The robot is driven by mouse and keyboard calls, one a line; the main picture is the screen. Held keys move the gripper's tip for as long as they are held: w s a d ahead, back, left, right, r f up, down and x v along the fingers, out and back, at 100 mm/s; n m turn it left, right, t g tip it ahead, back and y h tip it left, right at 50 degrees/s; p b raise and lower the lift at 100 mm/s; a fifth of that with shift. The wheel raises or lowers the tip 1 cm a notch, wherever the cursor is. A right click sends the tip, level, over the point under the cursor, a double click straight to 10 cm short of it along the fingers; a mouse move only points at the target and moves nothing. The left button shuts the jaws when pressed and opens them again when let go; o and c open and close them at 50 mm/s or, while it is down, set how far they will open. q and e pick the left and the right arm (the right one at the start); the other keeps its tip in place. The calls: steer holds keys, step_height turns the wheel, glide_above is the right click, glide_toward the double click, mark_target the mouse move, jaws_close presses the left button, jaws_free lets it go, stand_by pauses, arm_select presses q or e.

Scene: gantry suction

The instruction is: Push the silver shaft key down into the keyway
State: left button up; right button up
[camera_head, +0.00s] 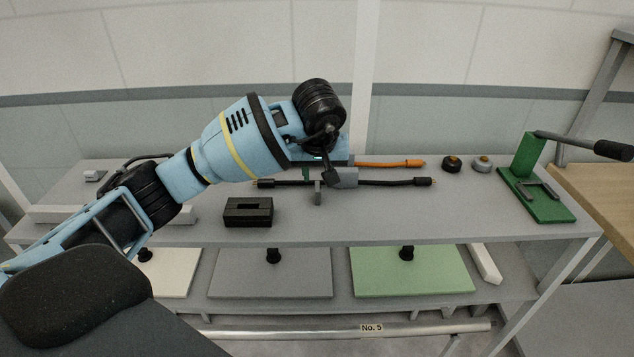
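My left gripper (331,176) points down at the middle of the upper shelf, beside a grey block (346,178). Its dark fingertips are small and seen edge-on, so I cannot tell whether they are open or shut. A thin black rod with thicker dark ends (395,182) runs left to right at the grey block, partly hidden by the gripper. I cannot make out the silver shaft key or the keyway for certain. A black block with a slot in its top (248,211) sits on the shelf left of the gripper. My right gripper is not in view.
An orange-handled tool (388,164) lies behind the rod. Two small round knobs (452,163) (482,164) and a green lever press (529,178) stand to the right. The upper shelf's front right (440,219) is clear.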

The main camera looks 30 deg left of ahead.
arm_select(q)
steer(key=v, duration=0.5)
steer(key=shift+r, duration=0.1)
